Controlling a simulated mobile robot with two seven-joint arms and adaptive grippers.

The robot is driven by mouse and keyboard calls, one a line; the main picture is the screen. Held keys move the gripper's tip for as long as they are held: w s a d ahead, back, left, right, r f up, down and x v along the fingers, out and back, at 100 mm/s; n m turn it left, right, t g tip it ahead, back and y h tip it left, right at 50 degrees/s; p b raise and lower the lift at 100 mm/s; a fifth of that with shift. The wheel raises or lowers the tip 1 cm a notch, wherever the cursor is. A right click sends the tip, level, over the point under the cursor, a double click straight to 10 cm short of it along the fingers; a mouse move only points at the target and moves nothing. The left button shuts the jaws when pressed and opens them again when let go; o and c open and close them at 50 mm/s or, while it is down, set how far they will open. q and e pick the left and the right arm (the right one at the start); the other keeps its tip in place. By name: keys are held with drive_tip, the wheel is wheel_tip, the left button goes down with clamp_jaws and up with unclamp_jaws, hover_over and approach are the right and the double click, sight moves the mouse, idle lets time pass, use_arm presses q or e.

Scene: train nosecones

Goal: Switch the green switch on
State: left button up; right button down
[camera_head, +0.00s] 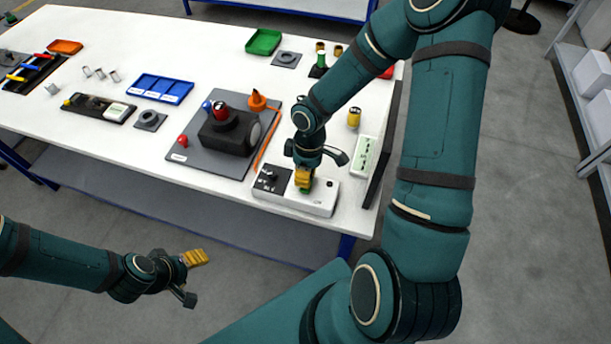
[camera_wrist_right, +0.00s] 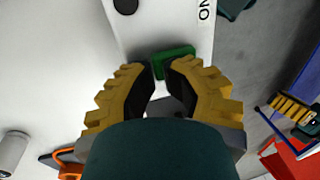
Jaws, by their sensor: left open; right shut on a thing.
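The green switch (camera_wrist_right: 176,60) sits on a white box (camera_head: 318,200) near the front right edge of the table. In the right wrist view it lies across the fingertips, beside printed "ON" lettering on the box. My right gripper (camera_head: 304,183) points down at the box, its yellow fingers shut on the green switch. The fingers hide part of the switch, so I cannot tell its position. My left gripper (camera_head: 193,274) is open and empty, in front of the table over the floor.
A grey plate (camera_head: 185,155) with a black block (camera_head: 226,135) lies left of the box. A white panel (camera_head: 365,157) and a yellow cylinder (camera_head: 354,117) are close by on the right. A blue tray (camera_head: 160,88) and a green tray (camera_head: 263,41) stand further back.

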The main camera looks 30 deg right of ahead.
drive_tip(key=shift+s+d+f, duration=0.1)
drive_tip(key=shift+s+f, duration=0.05)
drive_tip(key=shift+f, duration=0.15)
drive_tip(key=shift+r, duration=0.1)
drive_tip(key=shift+s+a+r, duration=0.2)
drive_tip(key=shift+s+a, duration=0.1)
drive_tip(key=shift+a, duration=0.15)
drive_tip(key=shift+s+a, duration=0.1)
drive_tip(key=shift+r, duration=0.1)
drive_tip(key=r+p, duration=0.2)
drive_tip(key=r, duration=0.1)
drive_tip(key=r+p, duration=0.1)
drive_tip(key=shift+a+r, duration=0.2)
drive_tip(key=shift+a, duration=0.05)
drive_tip(key=s+a+v, duration=0.1)
drive_tip(key=v, duration=0.8)
drive_tip(key=shift+s+a+r+p, duration=0.35)
drive_tip(key=shift+s+a, duration=0.2)
drive_tip(key=shift+a, duration=0.1)
